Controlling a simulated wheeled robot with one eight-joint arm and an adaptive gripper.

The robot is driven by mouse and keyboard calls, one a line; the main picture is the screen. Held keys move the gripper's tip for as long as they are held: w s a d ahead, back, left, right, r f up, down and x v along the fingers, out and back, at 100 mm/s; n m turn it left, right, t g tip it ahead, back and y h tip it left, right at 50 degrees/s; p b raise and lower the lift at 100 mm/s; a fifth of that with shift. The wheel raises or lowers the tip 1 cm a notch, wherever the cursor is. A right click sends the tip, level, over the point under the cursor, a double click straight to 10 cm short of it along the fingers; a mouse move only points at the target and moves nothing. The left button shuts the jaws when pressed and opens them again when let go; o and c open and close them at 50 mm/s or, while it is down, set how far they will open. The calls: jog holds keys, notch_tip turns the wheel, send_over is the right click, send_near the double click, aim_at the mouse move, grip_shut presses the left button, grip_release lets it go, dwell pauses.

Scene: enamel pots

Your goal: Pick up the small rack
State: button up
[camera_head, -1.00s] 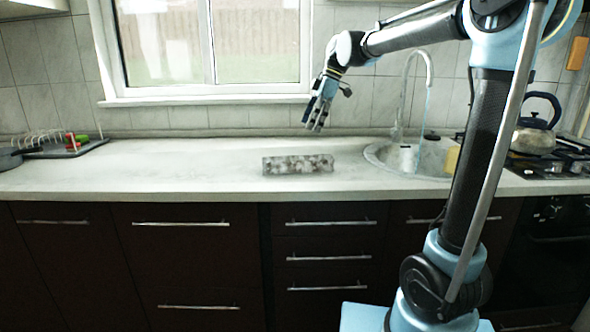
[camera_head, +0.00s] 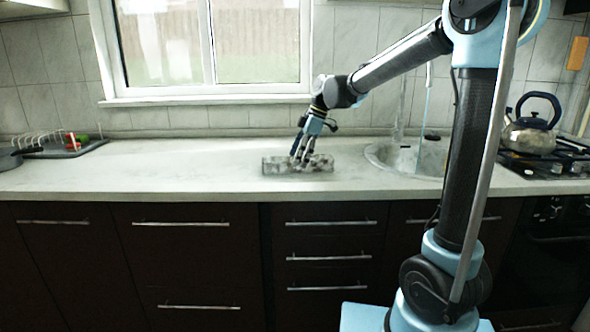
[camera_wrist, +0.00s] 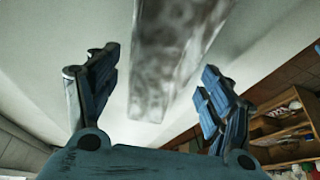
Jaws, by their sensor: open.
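The small rack appears as a low, oblong block with a mottled grey and dark pattern (camera_head: 280,165), lying on the countertop left of the sink. In the wrist view the rack (camera_wrist: 165,55) is blurred and runs from the top edge to between my fingers. My gripper (camera_head: 301,158) is over the right half of the rack, pointing down, and its fingers hide part of it. In the wrist view my gripper (camera_wrist: 158,75) is open, with one finger on each side of the rack and gaps visible. Contact cannot be told.
The sink (camera_head: 420,160) with its tap is to the right of the rack. A kettle (camera_head: 529,128) stands on the stove at far right. A dish rack with red and green items (camera_head: 62,146) is at far left. The countertop (camera_head: 170,170) between is clear.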

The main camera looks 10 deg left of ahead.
jog(key=shift+s+a+f, duration=0.1)
jog(key=shift+a+f, duration=0.15)
jog(key=shift+f, duration=0.4)
jog(key=shift+c, duration=0.5)
jog(key=c, duration=1.1)
